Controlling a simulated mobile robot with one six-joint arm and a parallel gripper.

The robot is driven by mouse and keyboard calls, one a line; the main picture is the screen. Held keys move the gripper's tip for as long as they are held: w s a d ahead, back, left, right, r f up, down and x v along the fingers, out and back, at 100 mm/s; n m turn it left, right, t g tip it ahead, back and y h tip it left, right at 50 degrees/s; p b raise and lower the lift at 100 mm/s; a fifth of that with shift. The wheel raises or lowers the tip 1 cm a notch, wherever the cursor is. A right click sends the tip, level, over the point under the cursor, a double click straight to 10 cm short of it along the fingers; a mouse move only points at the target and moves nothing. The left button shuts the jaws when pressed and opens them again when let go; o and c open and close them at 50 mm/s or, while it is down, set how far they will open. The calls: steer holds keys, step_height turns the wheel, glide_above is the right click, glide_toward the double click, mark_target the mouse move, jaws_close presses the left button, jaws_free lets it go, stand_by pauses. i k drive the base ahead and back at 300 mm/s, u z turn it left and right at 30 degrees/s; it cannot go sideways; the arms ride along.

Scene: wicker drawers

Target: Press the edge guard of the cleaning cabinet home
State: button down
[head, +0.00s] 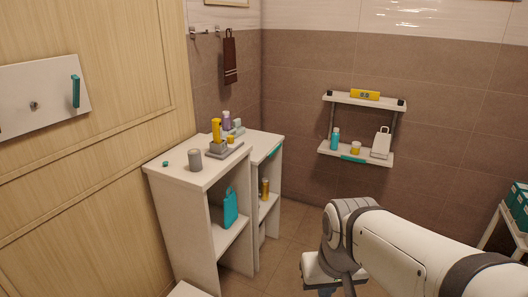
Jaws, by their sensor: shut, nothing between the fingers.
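A white open-fronted cabinet unit (182,225) stands left of centre against the wooden wall. A teal strip (274,150), which looks like an edge guard, lies along the top front edge of its farther section. From here I cannot tell whether the strip is flush or standing off. A similar teal strip (352,159) sits on the front edge of the wall rack's lower shelf. My arm comes in from the lower right and bends down at the bottom of the picture, right of the cabinet and apart from it in the picture. My gripper's fingers are below the frame.
A grey cup (195,160) and a grey tray (226,151) with bottles stand on the cabinet top. A teal bottle (230,208) and an amber bottle (265,189) stand inside. A wall rack (364,102) hangs behind. Tiled floor (296,215) is clear right of the cabinet.

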mark_target(279, 146)
steer(key=z, duration=0.4)
steer(key=i, duration=2)
steer(key=u, duration=0.45)
steer(key=k, duration=0.55)
steer(key=z, duration=0.35)
steer(key=k, duration=0.15)
steer(key=u, duration=0.55)
steer(key=i, duration=0.75)
steer(key=z, duration=0.05)
